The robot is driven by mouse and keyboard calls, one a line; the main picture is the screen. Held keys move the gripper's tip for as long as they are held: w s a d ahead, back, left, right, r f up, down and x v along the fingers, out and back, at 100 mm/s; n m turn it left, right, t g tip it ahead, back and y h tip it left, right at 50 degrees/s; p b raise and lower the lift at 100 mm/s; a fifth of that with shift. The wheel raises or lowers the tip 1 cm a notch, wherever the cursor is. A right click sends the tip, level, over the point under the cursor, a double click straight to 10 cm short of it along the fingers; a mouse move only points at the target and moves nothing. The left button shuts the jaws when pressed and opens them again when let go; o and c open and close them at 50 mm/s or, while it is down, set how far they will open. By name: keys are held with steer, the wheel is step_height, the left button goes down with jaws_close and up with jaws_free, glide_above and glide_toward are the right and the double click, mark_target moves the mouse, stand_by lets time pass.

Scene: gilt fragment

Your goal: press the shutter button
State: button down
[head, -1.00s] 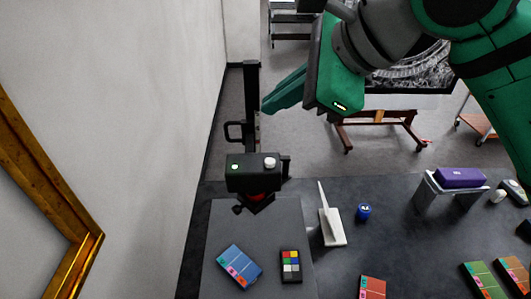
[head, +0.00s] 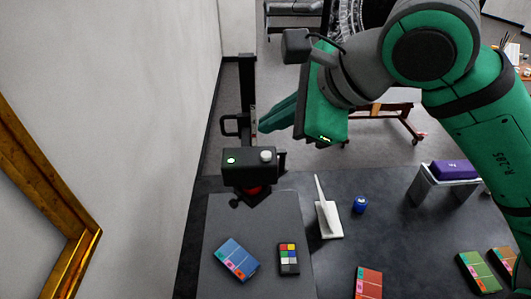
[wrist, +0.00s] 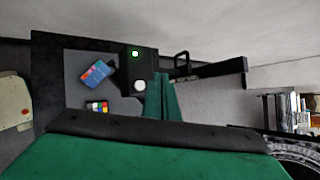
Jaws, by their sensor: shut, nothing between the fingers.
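A black box-shaped camera (head: 249,166) stands on a mount at the head of the grey stand board. Its top carries a round white button (head: 266,155) and a small green-lit round spot (head: 231,160). Both also show in the wrist view, the white button (wrist: 139,85) below the green spot (wrist: 135,54). My gripper (head: 263,127) is shut and empty, its green fingers pointing left in the head view, just beyond the camera box and apart from the button there. In the wrist view the fingers (wrist: 161,76) show just right of the white button; their height above it is unclear.
A black column (head: 247,85) with a handle rises behind the camera. A white stand (head: 329,219) with an upright spike and a blue jar (head: 360,204) are to the right.

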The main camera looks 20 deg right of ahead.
steer(key=shift+f, duration=1.75)
steer(key=shift+f, duration=0.2)
stand_by(0.6)
steer(key=shift+f, duration=0.2)
steer(key=shift+f, duration=0.4)
stand_by(0.8)
steer(key=shift+r, duration=0.8)
steer(key=shift+r, duration=0.1)
step_height(320, 180, up, 5)
steer(key=shift+f, duration=0.1)
stand_by(0.6)
